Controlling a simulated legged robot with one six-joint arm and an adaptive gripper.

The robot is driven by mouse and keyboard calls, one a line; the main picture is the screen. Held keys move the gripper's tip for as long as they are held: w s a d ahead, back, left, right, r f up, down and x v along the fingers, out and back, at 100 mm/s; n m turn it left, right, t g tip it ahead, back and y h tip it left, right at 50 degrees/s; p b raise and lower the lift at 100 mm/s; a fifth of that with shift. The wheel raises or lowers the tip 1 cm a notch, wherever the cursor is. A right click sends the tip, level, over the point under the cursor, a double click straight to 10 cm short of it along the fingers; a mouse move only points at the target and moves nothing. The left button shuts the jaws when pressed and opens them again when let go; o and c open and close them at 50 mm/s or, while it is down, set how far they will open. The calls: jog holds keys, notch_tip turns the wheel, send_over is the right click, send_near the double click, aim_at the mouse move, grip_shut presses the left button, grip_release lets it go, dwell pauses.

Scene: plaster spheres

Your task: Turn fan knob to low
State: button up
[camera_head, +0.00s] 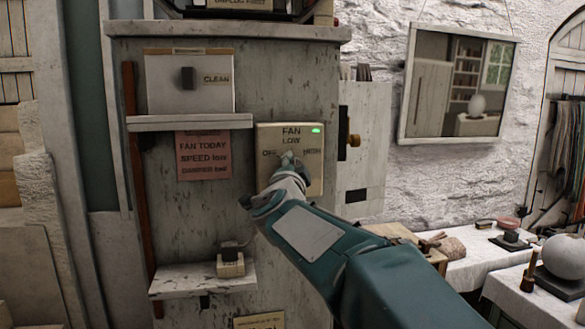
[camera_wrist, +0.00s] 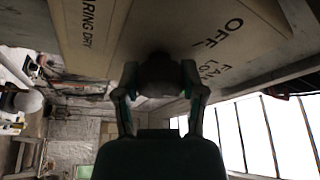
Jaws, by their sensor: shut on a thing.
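The fan control plate (camera_head: 264,137) is cream, labelled FAN, LOW, OFF and HIGH, with a lit green light (camera_head: 316,130) at its top right. It also shows in the wrist view (camera_wrist: 255,25), with OFF and LOW readable. My gripper (camera_head: 289,159) reaches the middle of the plate and covers the knob in the head view. In the wrist view my gripper (camera_wrist: 160,82) has its two fingers on either side of the dark round fan knob (camera_wrist: 160,70), shut on it. Where the knob points cannot be told.
A red note (camera_head: 203,156) beside the plate reads FAN TODAY, SPEED low. Above it is a CLEAN panel with a dark switch (camera_head: 187,78) over a shelf (camera_head: 190,123). A lower shelf (camera_head: 190,280) holds a small block device (camera_head: 231,264). A mirror (camera_head: 458,85) hangs at right.

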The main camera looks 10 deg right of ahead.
dwell(0.3)
jog(key=o, duration=1.2)
jog(key=shift+f, duration=0.1)
jog(key=shift+c, duration=0.2)
jog(key=v, duration=1.2)
